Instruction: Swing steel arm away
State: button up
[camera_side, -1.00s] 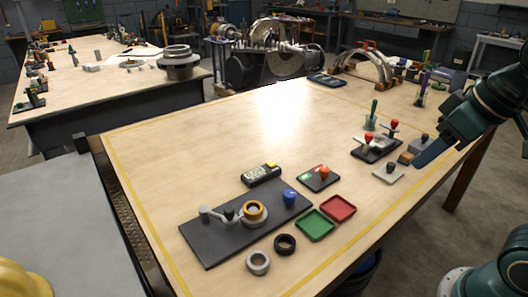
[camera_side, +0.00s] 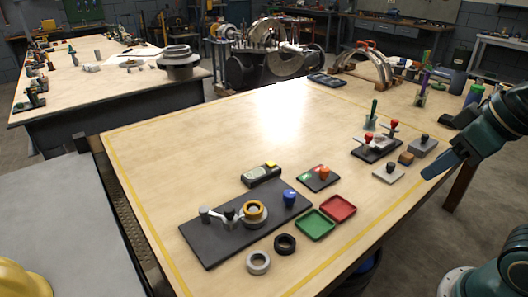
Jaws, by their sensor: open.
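The steel arm (camera_side: 218,216) lies on a dark base plate (camera_side: 206,246). It runs from a round grey post (camera_side: 205,212) at the plate's left to a grey ring seat with a brass ring (camera_side: 254,209). A black knob (camera_side: 230,212) stands on the arm, close beside the seat. Whether the arm's end overlaps the seat is too small to tell. A blue knob (camera_side: 290,197) stands at the plate's right end.
Near the plate are a black ring (camera_side: 285,243), a grey ring (camera_side: 259,262), a green tray (camera_side: 315,225), a red tray (camera_side: 339,207), an orange-knobbed block (camera_side: 319,177) and a meter (camera_side: 261,174). Red-handled fixtures (camera_side: 376,148) stand nearer my gripper. The table's middle is clear.

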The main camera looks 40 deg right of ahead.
jog(key=shift+w+r, duration=0.1)
jog(key=shift+c, duration=0.5)
jog(key=w+a+r+g, duration=0.1)
jog(key=w+a+r, duration=0.35)
jog(key=w, duration=0.35)
jog(key=n+g, duration=0.2)
jog(key=g, duration=0.3)
send_over(230, 209)
notch_tip(230, 209, down, 5)
jog(key=shift+f, duration=0.15)
notch_tip(230, 209, down, 14)
jog(key=shift+r, duration=0.25)
